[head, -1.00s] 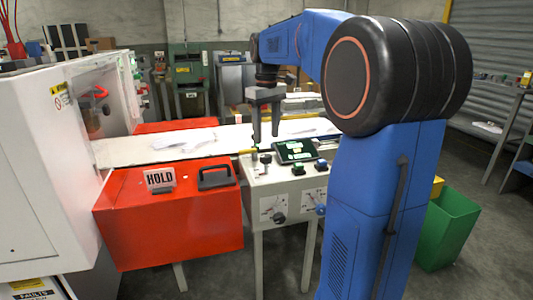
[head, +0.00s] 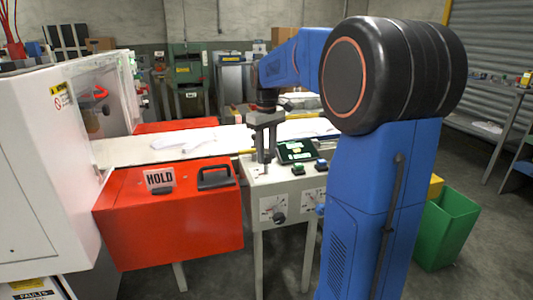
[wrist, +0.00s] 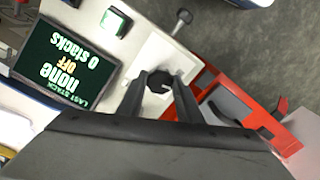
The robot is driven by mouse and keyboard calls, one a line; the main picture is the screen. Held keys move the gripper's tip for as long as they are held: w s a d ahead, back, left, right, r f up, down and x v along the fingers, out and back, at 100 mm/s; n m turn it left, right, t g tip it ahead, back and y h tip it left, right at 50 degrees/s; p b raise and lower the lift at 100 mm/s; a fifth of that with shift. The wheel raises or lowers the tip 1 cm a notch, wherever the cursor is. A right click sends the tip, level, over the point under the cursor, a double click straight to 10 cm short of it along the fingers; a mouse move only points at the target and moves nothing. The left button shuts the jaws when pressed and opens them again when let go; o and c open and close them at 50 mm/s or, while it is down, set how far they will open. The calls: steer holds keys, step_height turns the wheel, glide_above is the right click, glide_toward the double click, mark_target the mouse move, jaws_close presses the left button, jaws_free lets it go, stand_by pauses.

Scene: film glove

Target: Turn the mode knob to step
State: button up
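In the wrist view a dark knob (wrist: 159,81) stands on a white plate on top of the control box; I cannot read any mark on the plate. My gripper (wrist: 158,86) points down over it, open, with one finger on each side of the knob and a small gap apparent. In the head view my gripper (head: 264,160) is low over the top of the control box (head: 290,185) and mostly hides the knob. The display (wrist: 62,62) beside it reads "LAST STACK none OFF 0 stacks".
A green button (head: 299,169) and a blue button (head: 321,164) sit on the box top. Its front carries a black knob (head: 279,218). A red cover (head: 165,225) with a HOLD sign (head: 159,180) is at left.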

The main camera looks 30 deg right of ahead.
steer(key=c, duration=0.4)
steer(key=m, duration=0.5)
steer(key=shift+m, duration=0.3)
steer(key=m, duration=0.6)
steer(key=shift+a, duration=0.1)
stand_by(0.4)
steer(key=o, duration=1.1)
steer(key=shift+c, duration=0.2)
